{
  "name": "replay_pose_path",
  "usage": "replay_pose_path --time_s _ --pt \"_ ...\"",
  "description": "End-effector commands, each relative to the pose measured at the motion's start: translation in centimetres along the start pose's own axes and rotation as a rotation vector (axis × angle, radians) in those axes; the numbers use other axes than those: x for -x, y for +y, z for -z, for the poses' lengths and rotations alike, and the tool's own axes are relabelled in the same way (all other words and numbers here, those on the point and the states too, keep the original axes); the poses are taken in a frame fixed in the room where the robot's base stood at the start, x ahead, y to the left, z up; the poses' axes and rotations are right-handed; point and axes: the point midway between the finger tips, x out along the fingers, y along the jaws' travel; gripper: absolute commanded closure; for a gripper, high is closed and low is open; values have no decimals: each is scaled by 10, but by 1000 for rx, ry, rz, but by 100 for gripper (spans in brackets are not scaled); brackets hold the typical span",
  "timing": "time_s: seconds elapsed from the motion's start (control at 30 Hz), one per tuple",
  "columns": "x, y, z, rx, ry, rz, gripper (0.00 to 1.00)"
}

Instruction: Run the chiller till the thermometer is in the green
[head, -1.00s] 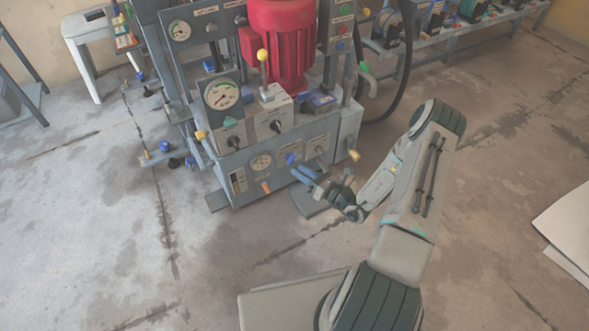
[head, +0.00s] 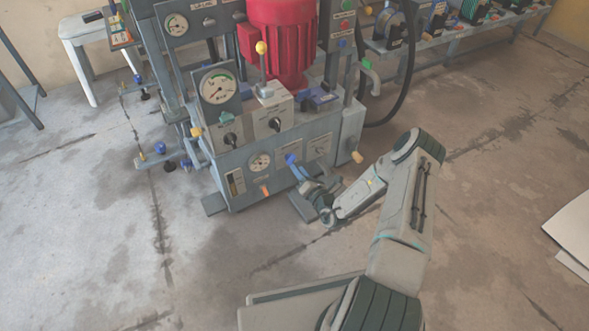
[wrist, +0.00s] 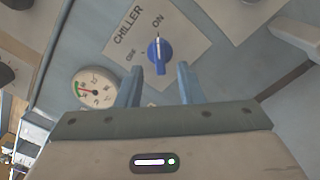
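The chiller's blue knob (wrist: 160,52) sits on a pale plate marked CHILLER, with OFF to its left and ON above it. Its grip stands upright in the wrist view and its pale mark appears to point toward ON. In the head view the knob (head: 291,159) is on the machine's lower front. My gripper (wrist: 158,70) is open, its blue fingertips on either side just below the knob; contact cannot be told. In the head view my gripper (head: 298,172) is at the panel.
A larger gauge (head: 219,87), two black knobs and a yellow-tipped lever (head: 262,48) sit above. A red motor (head: 282,45) stands behind. An orange-tipped handle (head: 357,157) juts out at right. Open floor lies in front of the machine.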

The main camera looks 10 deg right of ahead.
Motion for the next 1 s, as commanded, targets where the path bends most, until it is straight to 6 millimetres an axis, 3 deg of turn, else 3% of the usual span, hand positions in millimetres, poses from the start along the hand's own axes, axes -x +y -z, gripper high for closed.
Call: replay_pose_path --time_s 0.2,0.6,0.73,1.0 --pt "-30 -1 1 1 0 -2 66" --pt "-37 0 0 -1 1 0 66" --pt "-37 0 0 -1 1 0 100" --pt "-37 1 0 6 1 -1 100"
